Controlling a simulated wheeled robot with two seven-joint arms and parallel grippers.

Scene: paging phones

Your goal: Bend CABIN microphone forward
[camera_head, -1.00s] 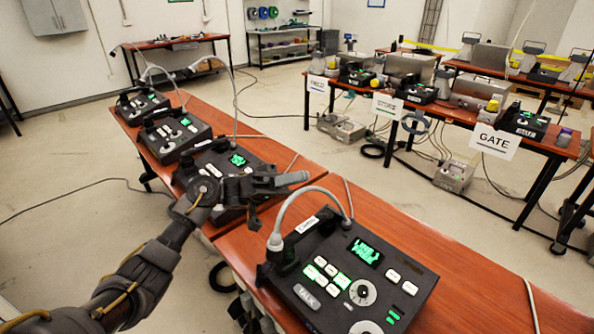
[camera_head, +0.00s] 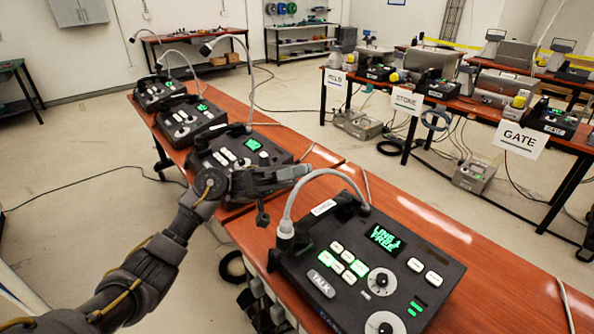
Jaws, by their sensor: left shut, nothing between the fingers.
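The nearest black paging phone (camera_head: 340,262) sits on the wooden bench; its front-edge label is cut off and seems to start "CA". Its grey gooseneck microphone (camera_head: 325,173) arches up from the back edge and curves left and down. The microphone's light grey head (camera_head: 286,229) hangs by the handset at the phone's left side. My left gripper (camera_head: 300,173) is shut and empty, pointing right just beyond the microphone's arch in the picture. I cannot tell whether it touches the neck. My right gripper is not in view.
More paging phones with gooseneck microphones stand along the bench behind, such as one partly hidden by my gripper (camera_head: 232,150). The bare wooden bench top (camera_head: 440,225) is free right of the near phone. A second bench with a GATE sign (camera_head: 520,138) stands across the aisle.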

